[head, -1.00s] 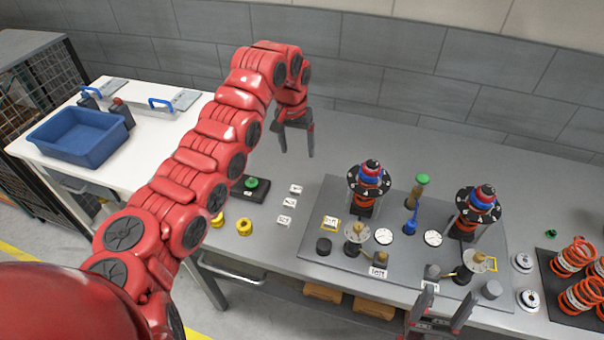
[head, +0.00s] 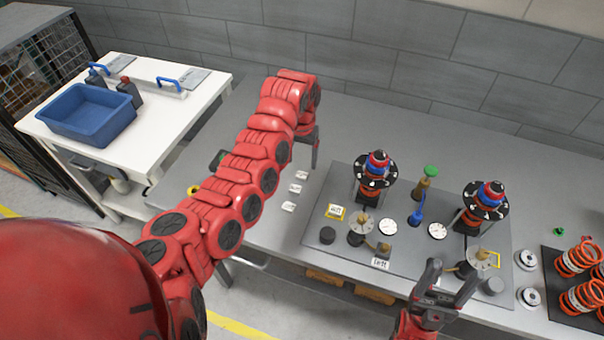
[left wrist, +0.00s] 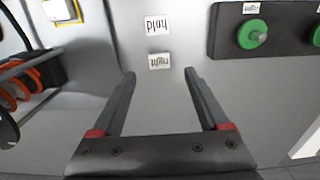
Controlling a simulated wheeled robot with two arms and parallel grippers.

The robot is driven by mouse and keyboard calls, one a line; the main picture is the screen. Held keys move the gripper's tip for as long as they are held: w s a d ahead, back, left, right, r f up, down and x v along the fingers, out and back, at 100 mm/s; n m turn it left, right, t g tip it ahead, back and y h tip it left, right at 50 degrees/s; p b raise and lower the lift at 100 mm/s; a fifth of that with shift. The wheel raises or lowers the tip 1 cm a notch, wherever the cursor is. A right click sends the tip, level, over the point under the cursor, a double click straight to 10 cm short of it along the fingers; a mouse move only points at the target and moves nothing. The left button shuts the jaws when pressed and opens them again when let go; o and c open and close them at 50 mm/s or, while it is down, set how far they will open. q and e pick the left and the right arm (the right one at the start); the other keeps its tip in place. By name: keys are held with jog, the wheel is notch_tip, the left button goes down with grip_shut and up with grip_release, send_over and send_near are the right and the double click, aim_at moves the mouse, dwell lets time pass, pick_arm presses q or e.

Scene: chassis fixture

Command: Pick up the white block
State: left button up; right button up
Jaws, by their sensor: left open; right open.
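Small white blocks with printed words lie on the grey table: one at the back (head: 302,175), one in the middle (head: 295,188) and one at the front (head: 289,207). In the left wrist view, a block reading "hold" (left wrist: 158,26) and one reading "right" (left wrist: 159,60) lie ahead of my jaws, upside down. Another white block (head: 335,211) sits in a yellow frame on the grey plate. My left gripper (head: 314,160) is open and empty, above the table near the loose blocks; its jaws also show (left wrist: 158,75). My right gripper (head: 452,280) is open and empty at the plate's front edge.
The grey plate (head: 320,200) carries two spring towers (head: 375,178) (head: 484,205), dials and knobs. Orange springs (head: 577,257) stand at right. A blue bin (head: 88,113) is on the white table.

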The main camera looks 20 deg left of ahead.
aim_at(302, 174)
pick_arm(q)
jog(key=shift+f, duration=0.3)
notch_tip(302, 174, down, 4)
jog(key=p, duration=0.3)
jog(key=shift+d+f, duration=0.1)
jog(key=shift+f, duration=0.6)
grip_shut()
